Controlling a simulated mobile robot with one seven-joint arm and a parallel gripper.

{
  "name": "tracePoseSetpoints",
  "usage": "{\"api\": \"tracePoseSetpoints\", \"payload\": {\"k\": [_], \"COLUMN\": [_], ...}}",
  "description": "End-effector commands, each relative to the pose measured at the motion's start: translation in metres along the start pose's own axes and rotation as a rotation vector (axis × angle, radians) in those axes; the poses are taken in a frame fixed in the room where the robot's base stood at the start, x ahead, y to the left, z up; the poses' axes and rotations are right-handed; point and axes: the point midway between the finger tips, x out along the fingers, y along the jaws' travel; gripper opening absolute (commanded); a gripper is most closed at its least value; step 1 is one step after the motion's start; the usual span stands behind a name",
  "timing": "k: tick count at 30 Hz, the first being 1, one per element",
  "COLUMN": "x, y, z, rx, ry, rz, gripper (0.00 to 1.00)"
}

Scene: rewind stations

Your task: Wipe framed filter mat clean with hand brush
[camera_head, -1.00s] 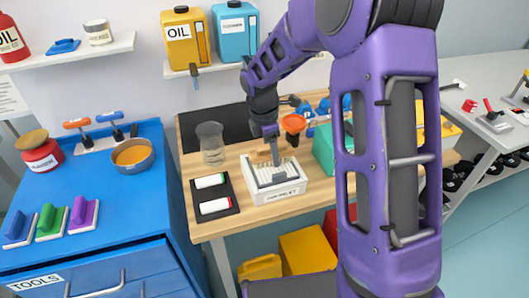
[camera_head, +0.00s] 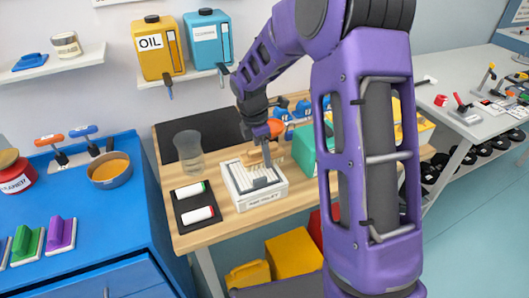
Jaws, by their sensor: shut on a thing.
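The framed filter mat (camera_head: 241,190), a white ribbed panel in a pale frame with a label on its front, lies on the wooden bench. A dark grey patch shows on its ribs; I cannot tell whether it is dirt or shadow. My gripper (camera_head: 265,146) points down over the mat's back edge. It is shut on a tan wooden piece, which looks like the hand brush (camera_head: 251,158). The brush is small and partly hidden by the gripper, and I cannot tell whether its bristles touch the mat.
A dark tray (camera_head: 177,211) with two white cylinders lies left of the mat, and a clear beaker (camera_head: 188,152) stands behind it. A green box (camera_head: 303,148) stands to the right, partly behind my arm. A blue tool cabinet (camera_head: 110,215) stands at the left.

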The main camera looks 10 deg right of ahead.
Motion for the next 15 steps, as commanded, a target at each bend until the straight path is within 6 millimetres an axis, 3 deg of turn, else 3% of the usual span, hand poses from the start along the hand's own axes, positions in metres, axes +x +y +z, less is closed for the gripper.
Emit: {"api": "tracePoseSetpoints", "payload": {"k": [6,15], "x": [-0.001,-0.002], "y": [0.000,-0.001], "z": [-0.021,-0.034], "rx": [-0.004,-0.004], "ry": [0.001,0.003], "rz": [-0.001,-0.003], "gripper": [0.17,0.17]}}
